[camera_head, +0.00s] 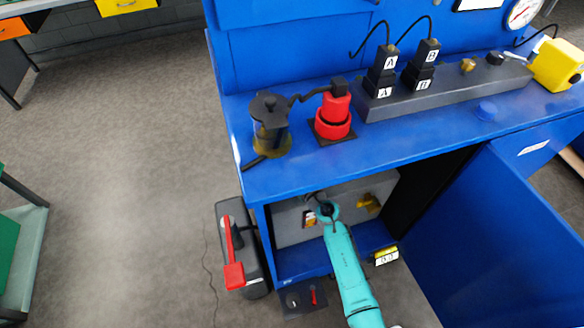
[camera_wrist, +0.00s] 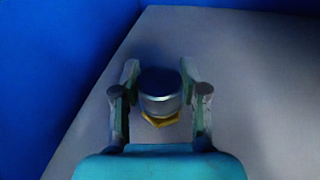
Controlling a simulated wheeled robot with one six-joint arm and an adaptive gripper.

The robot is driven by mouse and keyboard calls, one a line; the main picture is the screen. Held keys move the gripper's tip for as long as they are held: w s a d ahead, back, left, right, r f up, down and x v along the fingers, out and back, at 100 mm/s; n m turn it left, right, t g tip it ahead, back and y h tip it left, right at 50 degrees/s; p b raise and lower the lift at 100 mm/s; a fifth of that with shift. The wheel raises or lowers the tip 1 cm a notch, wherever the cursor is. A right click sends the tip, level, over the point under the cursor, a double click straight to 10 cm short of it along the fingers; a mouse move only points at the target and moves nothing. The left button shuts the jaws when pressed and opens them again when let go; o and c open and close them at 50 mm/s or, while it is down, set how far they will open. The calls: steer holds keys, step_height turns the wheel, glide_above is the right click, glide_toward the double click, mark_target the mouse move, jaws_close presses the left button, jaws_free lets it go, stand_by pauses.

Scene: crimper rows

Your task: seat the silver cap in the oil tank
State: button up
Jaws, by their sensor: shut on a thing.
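In the wrist view my gripper (camera_wrist: 159,78) is shut on the silver cap (camera_wrist: 161,103), a short round piece with a dark blue-looking top and a bright metal side. A finger stands on each side of it. A yellow, angular piece shows just below the cap; I cannot tell whether it belongs to the cap or to what lies beneath. The grey surface behind appears to be the oil tank (camera_wrist: 235,60). In the head view the grey tank (camera_head: 290,228) sits inside the blue cabinet, and my gripper (camera_head: 316,199) is in front of it. The cap cannot be made out there.
The blue bench top (camera_head: 400,150) overhangs the cabinet opening. An open blue door (camera_head: 490,240) stands at the right. A grey unit with a red lever (camera_head: 233,250) stands left of the cabinet. A yellow fitting (camera_head: 369,203) shows right of my gripper.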

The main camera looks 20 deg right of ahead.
steer(key=shift+f, duration=0.8)
steer(key=o, duration=0.8)
steer(key=v, duration=1.2)
steer(key=shift+f, duration=0.1)
steer(key=shift+s+a, duration=0.1)
